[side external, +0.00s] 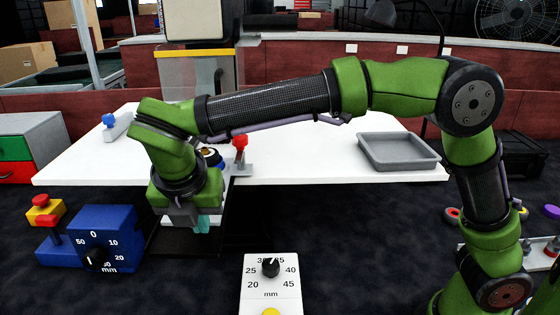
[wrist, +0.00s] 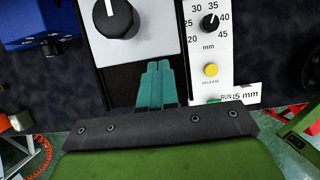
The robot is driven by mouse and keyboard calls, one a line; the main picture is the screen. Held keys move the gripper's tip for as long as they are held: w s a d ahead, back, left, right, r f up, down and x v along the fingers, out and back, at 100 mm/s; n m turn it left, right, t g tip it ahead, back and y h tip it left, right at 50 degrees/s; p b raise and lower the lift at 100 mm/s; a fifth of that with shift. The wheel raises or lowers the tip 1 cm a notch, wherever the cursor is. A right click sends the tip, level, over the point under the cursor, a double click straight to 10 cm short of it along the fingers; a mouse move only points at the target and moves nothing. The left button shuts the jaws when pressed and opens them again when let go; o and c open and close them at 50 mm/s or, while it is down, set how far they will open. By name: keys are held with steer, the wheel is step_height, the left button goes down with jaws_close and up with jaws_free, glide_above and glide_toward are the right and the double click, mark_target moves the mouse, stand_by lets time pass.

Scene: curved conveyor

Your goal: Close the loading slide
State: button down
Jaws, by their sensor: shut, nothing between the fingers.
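My gripper (side external: 202,226) points down at the front edge of the white table, left of centre in the side view. Its teal fingers (wrist: 156,82) are together and empty in the wrist view, in front of a white panel with a black knob (wrist: 112,16). I cannot tell for sure which part is the loading slide. A grey fitting with a red knob (side external: 240,144) stands at the table's front edge, just right of my wrist. My arm hides part of the area behind the gripper, so any contact there cannot be told.
A white dial panel (side external: 285,284) marked in mm stands right of my gripper; its yellow button (wrist: 211,70) shows in the wrist view. A blue dial box (side external: 117,226) stands to the left. A grey tray (side external: 398,164) lies on the white table (side external: 300,165), which has clear room.

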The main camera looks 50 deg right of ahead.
steer(key=w+d, duration=0.7)
steer(key=shift+w+d, duration=0.1)
steer(key=shift+w, duration=0.05)
stand_by(0.3)
